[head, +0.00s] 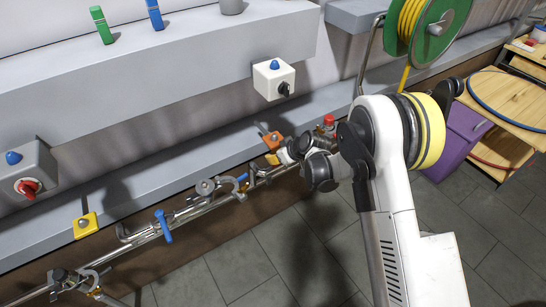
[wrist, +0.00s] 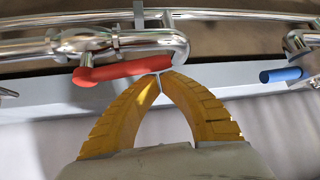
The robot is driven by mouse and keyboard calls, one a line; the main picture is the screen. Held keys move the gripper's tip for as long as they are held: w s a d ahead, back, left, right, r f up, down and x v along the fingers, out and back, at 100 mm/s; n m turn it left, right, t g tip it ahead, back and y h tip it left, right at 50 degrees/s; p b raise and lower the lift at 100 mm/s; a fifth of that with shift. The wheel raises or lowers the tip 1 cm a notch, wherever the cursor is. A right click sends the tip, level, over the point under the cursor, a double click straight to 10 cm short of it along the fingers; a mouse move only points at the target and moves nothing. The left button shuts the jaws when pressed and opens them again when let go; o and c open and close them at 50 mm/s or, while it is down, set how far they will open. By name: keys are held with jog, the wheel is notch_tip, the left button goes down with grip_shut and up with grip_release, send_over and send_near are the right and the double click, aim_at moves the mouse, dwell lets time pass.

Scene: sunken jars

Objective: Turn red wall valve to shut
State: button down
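The red valve handle (wrist: 122,71) is a rounded lever in the wrist view. It lies roughly level along a shiny metal pipe fitting (wrist: 95,43). My gripper (wrist: 160,73) has two curved yellow fingers whose tips meet at the right end of the red handle. The tips look close to it or touching; I cannot tell which. Nothing shows held between them. In the head view my gripper (head: 271,159) is at the wall pipe, right of centre. There the red handle is not clearly visible behind my gripper and arm.
A blue valve handle (wrist: 281,75) sits to the right in the wrist view; a blue lever (head: 163,226) shows on the pipe in the head view. A grey box with a red knob (head: 28,187), a white switch box (head: 273,79) and a green hose reel (head: 432,28) are around.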

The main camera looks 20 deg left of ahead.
jog(key=shift+s+d+n+g, duration=0.3)
jog(key=shift+d+n+g, duration=0.15)
jog(key=shift+n, duration=0.25)
jog(key=shift+s+d+g+y, duration=0.15)
jog(key=shift+g+y, duration=0.1)
jog(key=shift+y, duration=0.05)
jog(key=d+n+g, duration=0.4)
jog(key=d+n, duration=0.2)
jog(key=d, duration=0.4)
jog(key=shift+w+d+n, duration=0.2)
jog(key=shift+d+n, duration=0.1)
jog(key=shift+w+d, duration=0.1)
jog(key=shift+d, duration=0.05)
dwell(0.7)
